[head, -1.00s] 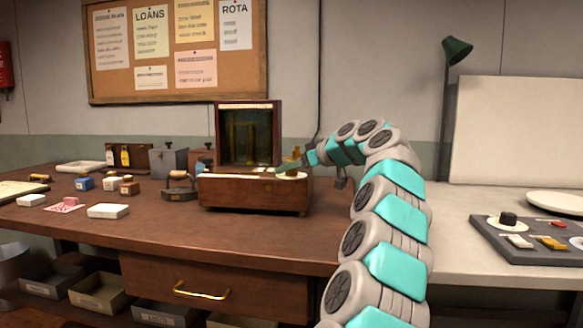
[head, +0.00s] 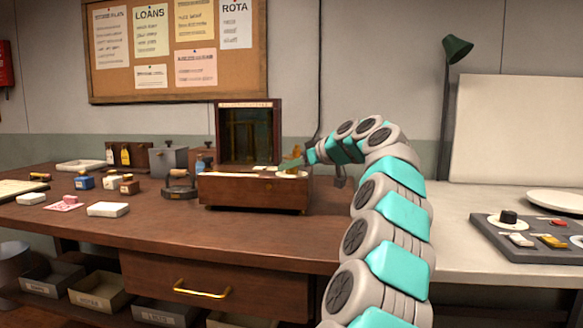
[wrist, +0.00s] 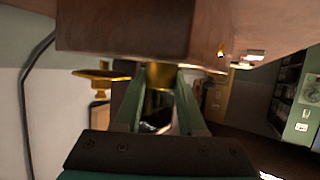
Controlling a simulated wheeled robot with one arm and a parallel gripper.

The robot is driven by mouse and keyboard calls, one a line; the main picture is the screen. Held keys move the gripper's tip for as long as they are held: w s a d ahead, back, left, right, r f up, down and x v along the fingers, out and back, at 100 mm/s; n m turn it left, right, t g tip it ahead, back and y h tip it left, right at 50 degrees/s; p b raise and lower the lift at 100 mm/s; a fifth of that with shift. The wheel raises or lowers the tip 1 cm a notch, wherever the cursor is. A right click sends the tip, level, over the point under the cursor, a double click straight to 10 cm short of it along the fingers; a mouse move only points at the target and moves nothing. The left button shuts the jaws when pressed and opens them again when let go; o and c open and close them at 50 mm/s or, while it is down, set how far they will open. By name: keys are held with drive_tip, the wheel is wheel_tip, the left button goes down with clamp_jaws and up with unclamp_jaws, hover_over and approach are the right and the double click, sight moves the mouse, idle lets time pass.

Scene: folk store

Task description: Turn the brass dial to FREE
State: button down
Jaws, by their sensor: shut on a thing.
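The brass dial (head: 293,160) stands at the right end of a wooden box (head: 250,190), above a pale round plate (head: 291,175). My gripper (head: 304,160) reaches it from the right. In the wrist view my gripper (wrist: 160,92) has its two green fingers on either side of the brass dial (wrist: 160,74) and is shut on it. The dial's markings, the word FREE among them, cannot be read. A second brass piece with a flat disc (wrist: 100,74) shows left of the fingers in the wrist view.
A dark glass-fronted case (head: 249,130) rises at the back of the box. A grey control panel (head: 530,240) is at the far right. The counter's front (head: 230,225) is clear.

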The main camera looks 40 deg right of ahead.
drive_tip(key=shift+f, duration=0.1)
drive_tip(key=shift+f+m+h+b, duration=0.1)
drive_tip(key=shift+m+h+b, duration=0.2)
drive_tip(key=shift+h+b, duration=0.15)
drive_tip(key=m+h+b, duration=0.2)
drive_tip(key=m+h, duration=0.1)
drive_tip(key=shift+a+h+b, duration=0.1)
drive_tip(key=shift+h+b, duration=0.15)
drive_tip(key=shift+b, duration=0.05)
drive_tip(key=m+g+h, duration=0.1)
drive_tip(key=m+h, duration=0.2)
drive_tip(key=h, duration=0.1)
drive_tip(key=shift+m+g, duration=0.3)
drive_tip(key=m+g+h+b, duration=0.1)
drive_tip(key=m+g+h, duration=0.1)
drive_tip(key=m+h, duration=0.1)
drive_tip(key=m+g+h, duration=0.1)
drive_tip(key=m+g, duration=0.1)
drive_tip(key=m+g+h, duration=0.1)
drive_tip(key=m, duration=0.1)
drive_tip(key=shift+w+r+g+h, duration=0.1)
drive_tip(key=shift+r+g+h, duration=0.2)
drive_tip(key=shift+g, duration=0.1)
drive_tip(key=shift+m+g+h+p, duration=0.5)
drive_tip(key=shift+m+g+p, duration=0.7)
drive_tip(key=shift+p, duration=0.1)
drive_tip(key=shift+g, duration=0.3)
drive_tip(key=shift+f+m+g+p, duration=0.1)
drive_tip(key=shift+m+g+p, duration=0.3)
drive_tip(key=shift+m+p, duration=0.15)
